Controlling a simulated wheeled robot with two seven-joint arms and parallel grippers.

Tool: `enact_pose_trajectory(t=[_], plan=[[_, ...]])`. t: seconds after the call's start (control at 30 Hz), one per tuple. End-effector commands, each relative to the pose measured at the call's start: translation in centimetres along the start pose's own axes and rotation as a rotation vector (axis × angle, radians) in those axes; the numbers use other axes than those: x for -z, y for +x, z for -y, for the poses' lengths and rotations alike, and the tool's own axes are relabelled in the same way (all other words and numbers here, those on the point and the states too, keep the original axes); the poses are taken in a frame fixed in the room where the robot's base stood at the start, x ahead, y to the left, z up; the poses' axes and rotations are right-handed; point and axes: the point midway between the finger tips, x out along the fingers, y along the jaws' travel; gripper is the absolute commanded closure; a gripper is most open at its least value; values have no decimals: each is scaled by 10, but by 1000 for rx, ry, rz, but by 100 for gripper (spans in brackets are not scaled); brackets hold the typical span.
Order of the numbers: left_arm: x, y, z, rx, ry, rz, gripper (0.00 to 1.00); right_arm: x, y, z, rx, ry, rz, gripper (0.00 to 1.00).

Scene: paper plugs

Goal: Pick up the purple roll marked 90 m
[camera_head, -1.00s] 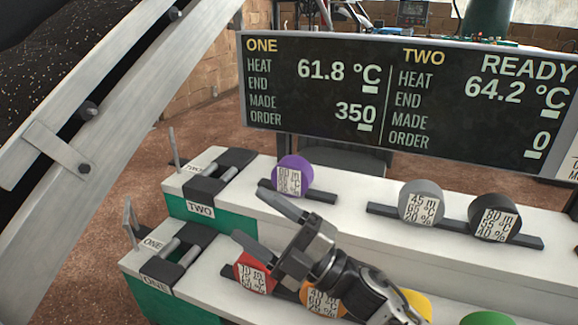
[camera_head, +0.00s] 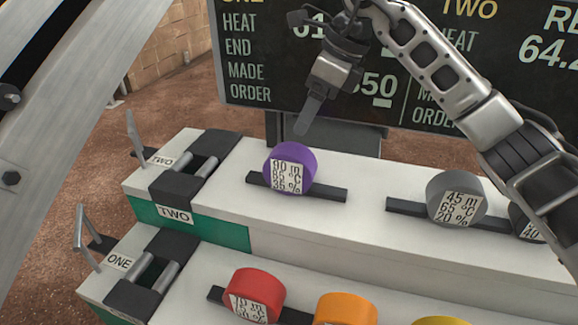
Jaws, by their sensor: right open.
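The purple roll (camera_head: 290,168) stands on edge on a dark rail on the upper white shelf. Its white label faces me and reads 90 m, with a temperature and a percentage below. My right gripper (camera_head: 307,116) hangs above the roll and slightly to its right, pointing down, apart from it. It is open and empty; one finger shows clearly and the other is mostly hidden behind it. My left gripper is not in view.
A grey roll (camera_head: 456,198) and a partly hidden dark roll stand to the right on the upper shelf. Red (camera_head: 254,293), orange (camera_head: 346,308) and yellow rolls stand on the lower shelf. Station TWO (camera_head: 190,170) and station ONE (camera_head: 150,272) are left. A display board (camera_head: 262,60) rises behind.

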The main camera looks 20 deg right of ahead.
Motion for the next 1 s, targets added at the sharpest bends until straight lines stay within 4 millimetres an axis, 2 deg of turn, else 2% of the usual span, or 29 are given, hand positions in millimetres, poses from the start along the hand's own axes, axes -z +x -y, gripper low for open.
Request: enact_pose_trajectory(t=[0.1,0.3,0.53,0.8,1.0], plan=[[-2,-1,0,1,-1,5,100,0,28,-2,-6,-2,-1,29],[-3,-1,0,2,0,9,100,-1,58,-2,-5,-1,2,29],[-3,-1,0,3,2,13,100,0,74,-3,-5,-2,2,29],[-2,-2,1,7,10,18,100,2,112,-7,-5,-1,3,29],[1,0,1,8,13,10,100,2,117,-6,-2,-2,4,29]])
